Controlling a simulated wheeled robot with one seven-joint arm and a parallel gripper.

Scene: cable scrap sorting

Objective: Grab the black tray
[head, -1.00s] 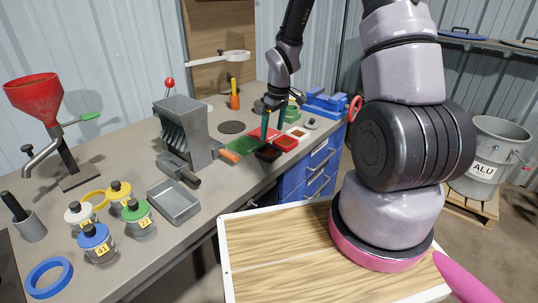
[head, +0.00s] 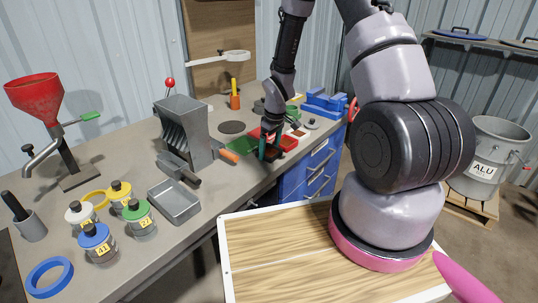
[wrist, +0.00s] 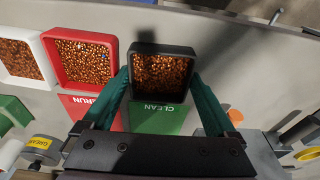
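The black tray (wrist: 164,49) holds copper-coloured granules and stands at the edge of a green mat (wrist: 158,118) marked CLEAN in the wrist view. My gripper (wrist: 160,74) has its two teal fingers apart, one on each side of the tray, with the tips close to its side walls. I cannot tell if they touch it. In the head view my gripper (head: 269,153) is down at the bench's front edge, and its fingers hide much of the black tray.
A red tray (wrist: 48,62) of granules stands close to the left of the black tray in the wrist view, with a white tray (wrist: 37,54) beyond it. In the head view a grey slotted block (head: 183,128) and an empty metal pan (head: 174,203) stand left on the bench.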

